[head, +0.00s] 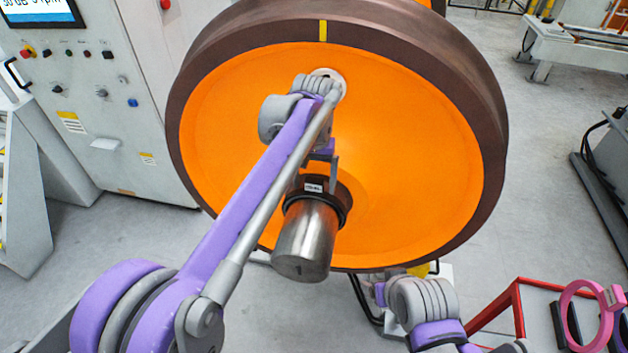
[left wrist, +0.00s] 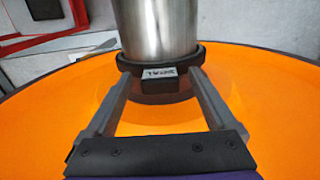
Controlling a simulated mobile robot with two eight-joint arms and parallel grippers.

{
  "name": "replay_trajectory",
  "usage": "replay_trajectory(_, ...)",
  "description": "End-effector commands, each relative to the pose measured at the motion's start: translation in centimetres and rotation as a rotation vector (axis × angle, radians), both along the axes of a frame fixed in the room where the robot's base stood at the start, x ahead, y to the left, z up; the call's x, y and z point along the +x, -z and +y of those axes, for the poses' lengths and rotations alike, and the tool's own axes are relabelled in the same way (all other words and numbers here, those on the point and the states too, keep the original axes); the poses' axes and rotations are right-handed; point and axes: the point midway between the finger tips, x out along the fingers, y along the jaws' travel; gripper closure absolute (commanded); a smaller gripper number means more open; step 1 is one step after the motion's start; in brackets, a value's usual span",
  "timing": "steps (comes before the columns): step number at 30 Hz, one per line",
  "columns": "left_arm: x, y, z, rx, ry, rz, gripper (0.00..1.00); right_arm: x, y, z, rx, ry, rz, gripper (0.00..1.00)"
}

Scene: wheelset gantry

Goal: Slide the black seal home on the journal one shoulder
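The black seal (head: 345,205) is a ring around the bare steel journal (head: 305,240), near the hub of the orange wheel. It carries a block with a white label (head: 313,187). In the left wrist view the seal (left wrist: 124,57) spans the journal (left wrist: 157,25), with a dark collar behind it on the wheel side. I cannot tell whether they touch. My left gripper (left wrist: 160,78) reaches down from the wheel side, its two fingers spread wide on either side of the label block, with a gap on each side. The fingertips are at the seal. My right gripper is not in view.
The big orange wheel (head: 420,150) with a dark rim stands close behind the journal. A grey control cabinet (head: 120,130) is at left. A red frame (head: 495,305) and a pink ring (head: 607,318) stand at lower right. Open floor shows at right.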

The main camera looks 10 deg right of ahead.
Motion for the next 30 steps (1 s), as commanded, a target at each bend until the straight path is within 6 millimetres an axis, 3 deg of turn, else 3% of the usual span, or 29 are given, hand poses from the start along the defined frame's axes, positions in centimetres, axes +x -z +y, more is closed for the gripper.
replay_trajectory(7, 0.0, -0.1, 0.0, 0.0, 0.0, 0.0, 0.1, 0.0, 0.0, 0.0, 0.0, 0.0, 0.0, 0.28)
replay_trajectory(11, 0.0, -1.2, 0.0, 0.0, 0.0, 0.0, 0.1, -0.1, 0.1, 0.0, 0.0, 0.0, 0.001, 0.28)
replay_trajectory(22, 0.0, -8.4, 0.0, 0.0, 0.0, 0.0, 0.1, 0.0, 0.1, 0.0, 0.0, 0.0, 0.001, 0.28)
replay_trajectory(30, -0.1, -10.7, 0.0, 0.0, 0.0, 0.0, 0.1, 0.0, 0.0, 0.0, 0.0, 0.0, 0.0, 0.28)
